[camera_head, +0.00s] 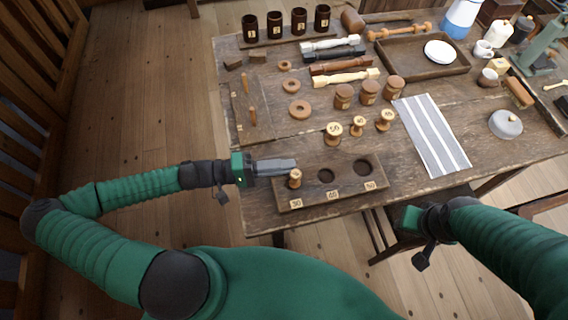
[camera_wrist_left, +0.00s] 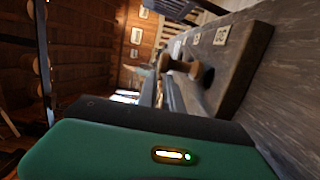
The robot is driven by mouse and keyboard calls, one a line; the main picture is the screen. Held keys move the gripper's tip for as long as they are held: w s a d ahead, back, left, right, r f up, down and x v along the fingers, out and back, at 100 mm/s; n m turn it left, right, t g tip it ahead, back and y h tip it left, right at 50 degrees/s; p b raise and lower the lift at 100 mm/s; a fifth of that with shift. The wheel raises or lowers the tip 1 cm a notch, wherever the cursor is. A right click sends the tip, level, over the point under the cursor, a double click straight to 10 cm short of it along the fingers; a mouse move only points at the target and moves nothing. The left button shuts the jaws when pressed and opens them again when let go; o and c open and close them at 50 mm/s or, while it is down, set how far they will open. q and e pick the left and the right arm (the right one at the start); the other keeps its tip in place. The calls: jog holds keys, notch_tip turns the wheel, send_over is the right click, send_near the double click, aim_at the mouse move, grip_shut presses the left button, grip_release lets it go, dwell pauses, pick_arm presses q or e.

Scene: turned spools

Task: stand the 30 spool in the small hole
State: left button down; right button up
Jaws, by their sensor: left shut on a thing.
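A small turned spool (camera_head: 295,179) stands roughly upright at the left, small hole of the dark wooden board (camera_head: 344,190). Its number is not readable. My left gripper (camera_head: 291,165) comes from the left with its fingers shut on the spool. In the left wrist view the spool (camera_wrist_left: 180,65) shows beyond the fingers, beside a dark patch at the board. Whether its foot is inside the hole cannot be told. The middle hole (camera_head: 326,176) and the right hole (camera_head: 362,168) are empty. My right gripper (camera_head: 411,218) is beyond the table's front edge, its fingers hidden.
A striped cloth (camera_head: 432,135) lies to the right. A peg board (camera_head: 240,118), wooden rings and lidded jars (camera_head: 369,92) are farther back. The table's front edge runs close to the board.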

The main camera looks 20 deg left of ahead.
pick_arm(q)
jog(key=shift+a, duration=0.25)
jog(key=shift+d+r, duration=0.1)
jog(key=shift+d, duration=0.55)
jog(key=shift+a, duration=1)
pick_arm(e)
jog(key=shift+a+r, duration=0.2)
jog(key=shift+d, duration=0.15)
pick_arm(q)
jog(key=shift+a+f, duration=0.2)
jog(key=shift+f, duration=0.1)
jog(key=shift+d+f, duration=0.25)
jog(key=shift+f, duration=0.15)
pick_arm(e)
jog(key=shift+f, duration=0.2)
